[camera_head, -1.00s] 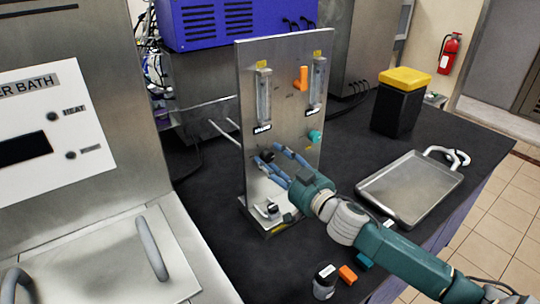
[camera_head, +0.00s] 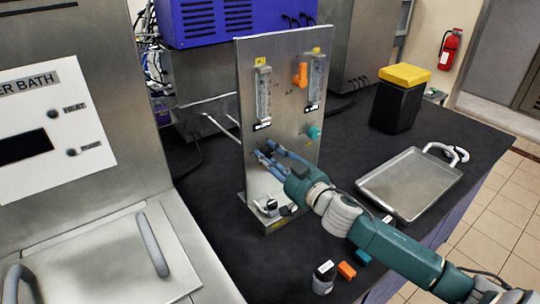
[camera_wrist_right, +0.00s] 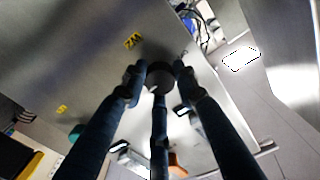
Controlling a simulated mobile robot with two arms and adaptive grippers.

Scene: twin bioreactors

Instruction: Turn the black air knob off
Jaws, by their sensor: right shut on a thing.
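The upright metal panel (camera_head: 285,105) stands on the black bench with two flow meters. The black knob (camera_wrist_right: 160,75) is a round dark knob on the panel face, below the left flow meter (camera_head: 263,95). In the right wrist view it sits between my fingers. In the head view it is mostly hidden by them. My right gripper (camera_head: 268,152) reaches in from the lower right, its blue fingers shut around the knob. A teal knob (camera_head: 314,132) and an orange handle (camera_head: 300,75) are also on the panel. My left gripper is not in view.
A small metal fitting (camera_head: 268,207) sits at the panel's foot, under my fingers. A metal tray (camera_head: 410,183) and a black bin with a yellow lid (camera_head: 397,105) stand to the right. A small dark jar (camera_head: 324,277) and an orange block (camera_head: 347,270) lie in front.

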